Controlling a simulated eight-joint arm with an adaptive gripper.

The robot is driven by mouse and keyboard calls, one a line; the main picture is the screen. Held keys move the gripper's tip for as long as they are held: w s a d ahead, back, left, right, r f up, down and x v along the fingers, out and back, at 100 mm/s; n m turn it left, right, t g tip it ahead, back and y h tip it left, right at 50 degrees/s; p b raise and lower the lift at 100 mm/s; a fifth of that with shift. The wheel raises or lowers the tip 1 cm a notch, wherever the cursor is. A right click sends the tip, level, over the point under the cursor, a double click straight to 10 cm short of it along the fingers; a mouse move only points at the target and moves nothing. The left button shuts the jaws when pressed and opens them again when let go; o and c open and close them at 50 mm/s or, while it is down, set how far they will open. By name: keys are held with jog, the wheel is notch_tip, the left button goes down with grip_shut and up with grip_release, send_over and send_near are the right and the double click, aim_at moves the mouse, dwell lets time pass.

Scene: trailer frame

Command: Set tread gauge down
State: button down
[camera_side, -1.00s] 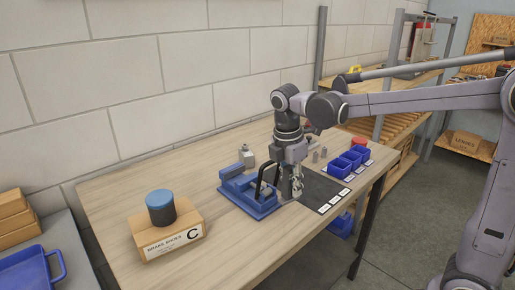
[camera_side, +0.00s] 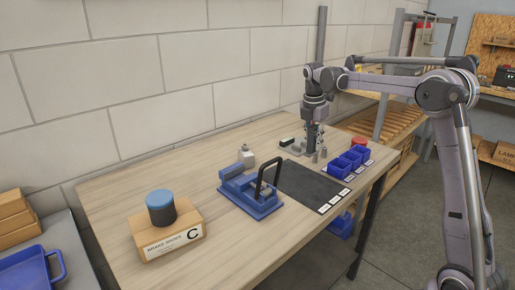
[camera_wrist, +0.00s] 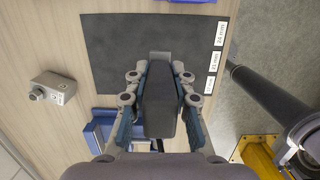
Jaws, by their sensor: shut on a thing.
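My gripper (camera_wrist: 160,98) is shut on a dark, elongated thing, which I take to be the tread gauge (camera_wrist: 161,108). The gauge lies between the two fingers, with a grey end showing past the fingertips. In the side view my gripper (camera_side: 311,138) is over the far part of the wooden table, behind the dark mat (camera_side: 311,181). The gauge is too small to make out there. The mat also shows in the wrist view (camera_wrist: 110,45), with size labels along one edge.
A blue fixture (camera_side: 238,188) with a black handle stands left of the mat. A small grey block (camera_side: 246,158) is behind it. Blue bins (camera_side: 349,160) and small upright pegs (camera_side: 323,153) stand at the right. A box (camera_side: 168,236) with a blue-topped cylinder is at the front left.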

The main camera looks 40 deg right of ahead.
jog(key=w+a+f, duration=0.4)
jog(key=w+a, duration=0.1)
jog(key=w+a+f, duration=0.2)
jog(key=w, duration=0.1)
jog(key=shift+a+f, duration=0.3)
jog(key=shift+a, duration=0.05)
jog(key=shift+a+f, duration=0.1)
jog(key=shift+f, duration=2)
jog(key=shift+f, duration=0.15)
jog(key=c, duration=1.1)
grip_release()
jog(key=shift+c, duration=0.2)
notch_tip(320, 180, up, 12)
jog(key=a, duration=0.1)
jog(key=shift+a, duration=0.4)
